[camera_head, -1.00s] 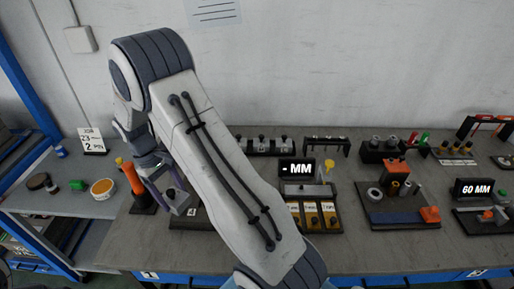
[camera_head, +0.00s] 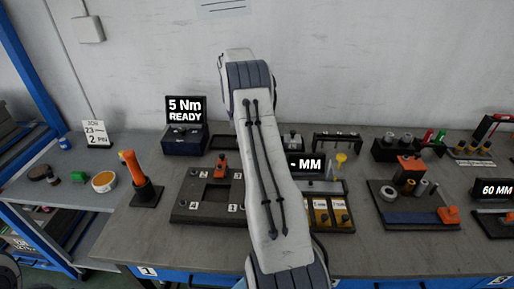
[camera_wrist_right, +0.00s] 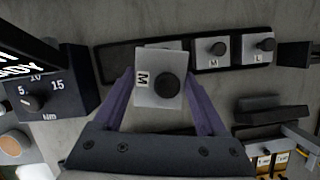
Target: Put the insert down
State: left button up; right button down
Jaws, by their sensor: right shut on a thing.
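The insert (camera_wrist_right: 158,90), a pale grey block with a black knob and an "M" label, sits between the purple fingers of my right gripper (camera_wrist_right: 158,98) in the right wrist view. The gripper is shut on it. Beyond it is a dark rack (camera_wrist_right: 118,62) with an "M" block (camera_wrist_right: 212,48) and an "L" block (camera_wrist_right: 258,46) standing in it. A pale edge shows behind the held insert; I cannot tell what it is. In the head view my right arm hides the gripper and part of the rack. My left gripper is not in view.
A torque box reading "5 Nm READY" (camera_head: 184,140) stands left of my arm. The "- MM" display (camera_head: 306,164) stands right of my arm.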

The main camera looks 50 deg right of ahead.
jog(key=d, duration=0.1)
jog(key=d+n, duration=0.2)
jog(key=d, duration=0.1)
jog(key=shift+s+r+t, duration=0.25)
jog(key=shift+s+t, duration=0.05)
jog(key=shift+s, duration=0.1)
jog(key=shift+w, duration=0.1)
jog(key=w+a+f+p, duration=0.1)
jog(key=w+a+f, duration=0.2)
jog(key=w+a, duration=0.1)
jog(key=w+a+f, duration=0.3)
jog(key=w+f, duration=0.1)
jog(key=shift+a+p, duration=0.35)
notch_tip(320, 180, down, 4)
jog(key=shift+r+p, duration=0.15)
jog(key=shift+p, duration=0.3)
jog(key=shift+f, duration=0.2)
jog(key=shift+c, duration=1)
grip_release()
